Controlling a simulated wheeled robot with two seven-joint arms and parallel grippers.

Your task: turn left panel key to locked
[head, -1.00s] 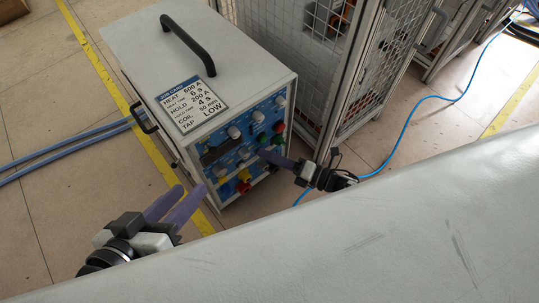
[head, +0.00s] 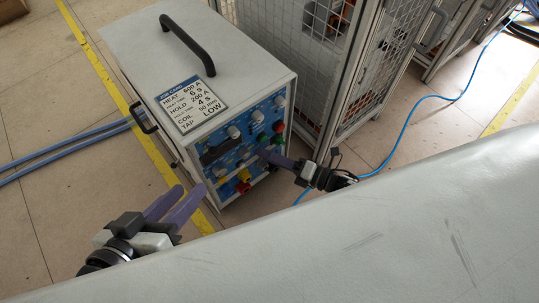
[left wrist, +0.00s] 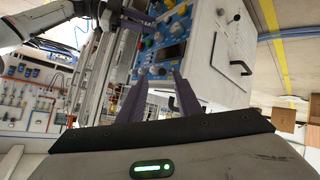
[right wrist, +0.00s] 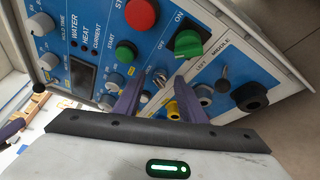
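The heater cabinet (head: 205,75) has a blue control panel (right wrist: 75,22) on its front. My right gripper (right wrist: 160,78) is at the panel with its two purple fingers apart. A small metal key-like part (right wrist: 158,82) shows between its fingertips; contact cannot be told. A second key-like part with a dark head (right wrist: 223,78) sits right of the fingers, near the lettering LEFT and MIDDLE. I cannot tell which is the left panel key or read its position. My left gripper (head: 172,202) is open and empty, in front of the cabinet's left side; its fingers also show in the left wrist view (left wrist: 158,85).
A mesh cage (head: 340,60) stands right of the cabinet. Blue hoses (head: 70,150) lie on the floor at left.

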